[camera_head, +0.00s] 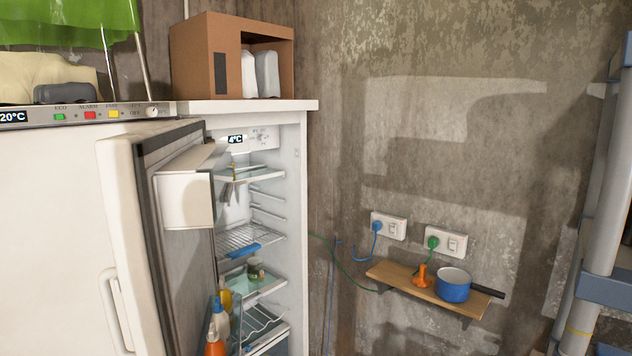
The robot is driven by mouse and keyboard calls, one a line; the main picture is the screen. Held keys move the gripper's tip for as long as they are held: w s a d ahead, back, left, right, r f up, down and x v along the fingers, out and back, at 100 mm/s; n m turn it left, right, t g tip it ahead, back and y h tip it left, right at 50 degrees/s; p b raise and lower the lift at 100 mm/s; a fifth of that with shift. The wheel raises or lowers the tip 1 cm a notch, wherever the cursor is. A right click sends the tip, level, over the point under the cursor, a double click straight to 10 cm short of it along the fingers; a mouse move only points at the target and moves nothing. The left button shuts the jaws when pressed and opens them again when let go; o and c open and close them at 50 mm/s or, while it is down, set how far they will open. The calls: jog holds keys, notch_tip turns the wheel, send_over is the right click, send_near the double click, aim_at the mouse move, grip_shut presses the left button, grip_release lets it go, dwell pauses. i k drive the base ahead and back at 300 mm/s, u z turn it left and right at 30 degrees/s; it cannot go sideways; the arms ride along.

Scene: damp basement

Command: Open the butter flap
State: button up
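The fridge (303,170) stands with its door (120,200) swung open toward me. A white box-like compartment with a pale front (184,202) sits high on the door's inner side; it looks like the butter compartment with its flap. The flap appears to be down, but its edges and hinge are hard to make out from here. My gripper is not in view.
Glass and wire shelves (250,238) fill the fridge, and bottles (216,318) stand low near the door. A cardboard box (192,60) is on the fridge top. A wall shelf (400,279) holds a blue pot (453,286). Grey uprights stand at the right edge.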

aim_at(220, 161)
jog(key=z, duration=0.3)
jog(key=i, duration=0.6)
jog(key=u, duration=0.55)
jog(key=i, duration=0.75)
jog(key=u, duration=0.85)
